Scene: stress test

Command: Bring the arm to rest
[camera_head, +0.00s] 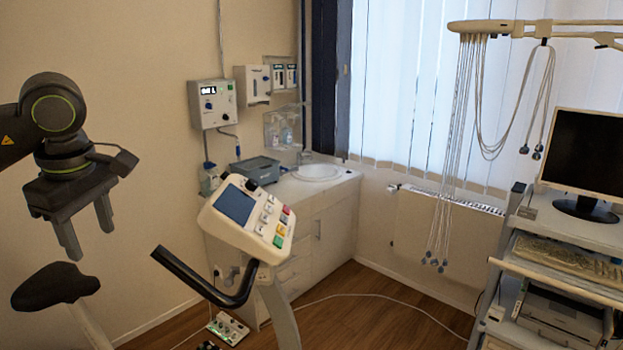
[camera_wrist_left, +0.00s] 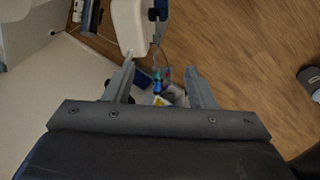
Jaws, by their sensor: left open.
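My left arm (camera_head: 52,112) comes in from the left edge of the head view. Its dark gripper (camera_head: 89,243) points downward with its two fingers apart and nothing between them. It hangs in the air; in the picture it sits above the black saddle (camera_head: 55,287) of an exercise bike. In the left wrist view both fingers of the gripper (camera_wrist_left: 160,67) show spread, with floor and small blurred items far beyond them. My right gripper is in neither view.
The bike's console (camera_head: 246,218) and black handlebar (camera_head: 207,290) stand to the right of the gripper. Behind are a sink cabinet (camera_head: 325,218) and a wall-mounted box (camera_head: 212,104). A cart (camera_head: 560,226) with a monitor (camera_head: 585,155) stands at the right. Hanging leads (camera_head: 450,150) dangle by the window.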

